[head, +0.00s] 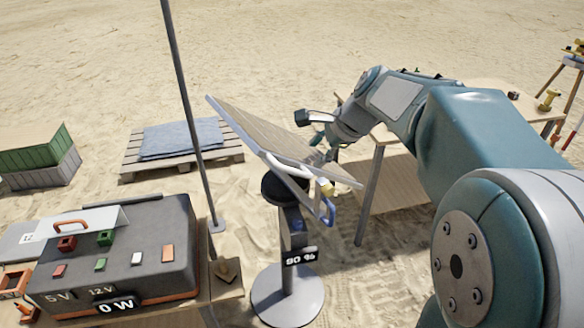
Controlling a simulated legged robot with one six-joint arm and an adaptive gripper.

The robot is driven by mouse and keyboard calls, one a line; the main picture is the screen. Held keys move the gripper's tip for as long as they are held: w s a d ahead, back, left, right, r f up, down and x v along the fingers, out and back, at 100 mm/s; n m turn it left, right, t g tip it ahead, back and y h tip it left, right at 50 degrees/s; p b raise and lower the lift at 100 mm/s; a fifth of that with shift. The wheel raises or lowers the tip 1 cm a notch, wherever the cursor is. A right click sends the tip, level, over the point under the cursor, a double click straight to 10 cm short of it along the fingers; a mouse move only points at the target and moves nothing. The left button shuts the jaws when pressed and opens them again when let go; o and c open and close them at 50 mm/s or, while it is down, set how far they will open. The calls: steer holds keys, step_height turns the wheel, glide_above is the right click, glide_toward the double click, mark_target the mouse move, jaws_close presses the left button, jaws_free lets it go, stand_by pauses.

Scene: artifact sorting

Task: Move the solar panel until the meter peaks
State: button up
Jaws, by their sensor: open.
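The solar panel (259,127) is a tilted flat plate with a grey frame on a dark pivot, seen at a shallow angle. It has a white bar handle (284,164) and a blue handle (326,212) along its near edge. Its stand (289,297) has a round grey base and a label reading "90 %" (300,257). The dark power box (125,245) at the lower left shows "0 W" (116,305). My gripper (310,130) is open beyond the panel's right part. The panel partly hides it, and I cannot tell whether they touch.
A thin pole (187,105) rises left of the panel. A pallet (130,164) with a blue cloth lies behind it. Green and grey crates (40,160) stand at far left. A wooden table (475,95) stands behind my arm. Open sand lies beyond.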

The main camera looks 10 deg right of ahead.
mark_target(298, 171)
steer(key=x, duration=1)
steer(key=shift+a+f, duration=0.1)
steer(key=shift+a, duration=0.05)
steer(key=shift+s, duration=0.1)
jaws_close()
